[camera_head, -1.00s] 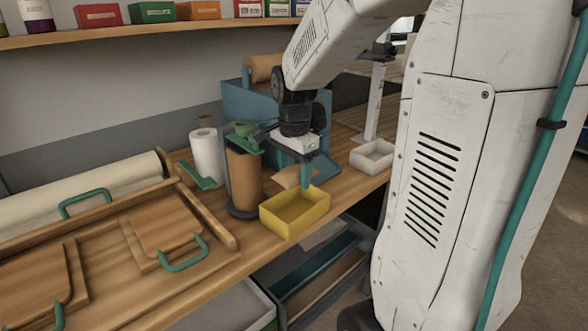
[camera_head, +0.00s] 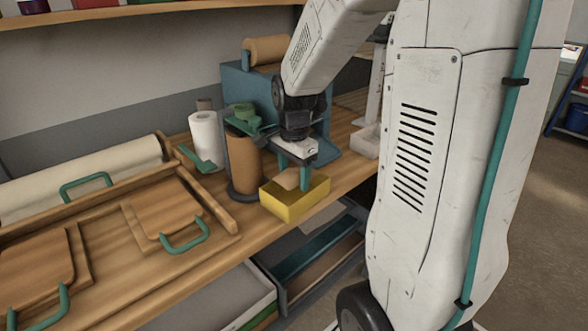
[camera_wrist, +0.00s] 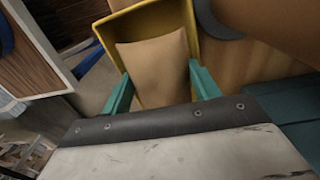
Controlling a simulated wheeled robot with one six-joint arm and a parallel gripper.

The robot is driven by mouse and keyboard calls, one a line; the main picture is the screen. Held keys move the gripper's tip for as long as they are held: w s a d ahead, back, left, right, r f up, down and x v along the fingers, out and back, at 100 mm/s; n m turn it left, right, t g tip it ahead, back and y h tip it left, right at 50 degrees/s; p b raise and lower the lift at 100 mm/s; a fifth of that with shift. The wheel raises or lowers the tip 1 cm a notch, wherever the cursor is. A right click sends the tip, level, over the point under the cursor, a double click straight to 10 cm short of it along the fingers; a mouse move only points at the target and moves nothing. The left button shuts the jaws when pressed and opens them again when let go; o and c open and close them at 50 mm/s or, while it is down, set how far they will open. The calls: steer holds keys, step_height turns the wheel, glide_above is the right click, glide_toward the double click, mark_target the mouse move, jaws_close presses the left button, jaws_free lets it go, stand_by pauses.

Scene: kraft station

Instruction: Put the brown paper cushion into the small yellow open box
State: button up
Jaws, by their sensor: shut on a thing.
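The brown paper cushion (camera_wrist: 155,68) is between the two teal fingers of my gripper (camera_wrist: 160,85) in the wrist view. My gripper is shut on it. The small yellow open box (camera_wrist: 142,17) shows around and behind the cushion there. In the head view, the yellow box (camera_head: 292,205) stands on the wooden bench near its front edge. My gripper (camera_head: 294,184) is right over the box's opening, with the cushion (camera_head: 288,179) at the rim. The box's floor is largely hidden, so I cannot tell whether the cushion touches it.
A brown paper roll (camera_head: 243,163) on a dark stand is close behind and left of the box. A white roll (camera_head: 205,140) stands further left. An open drawer (camera_head: 315,255) lies below the bench edge.

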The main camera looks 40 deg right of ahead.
steer(key=shift+f, duration=0.1)
steer(key=o, duration=1)
steer(key=shift+r, duration=6.55)
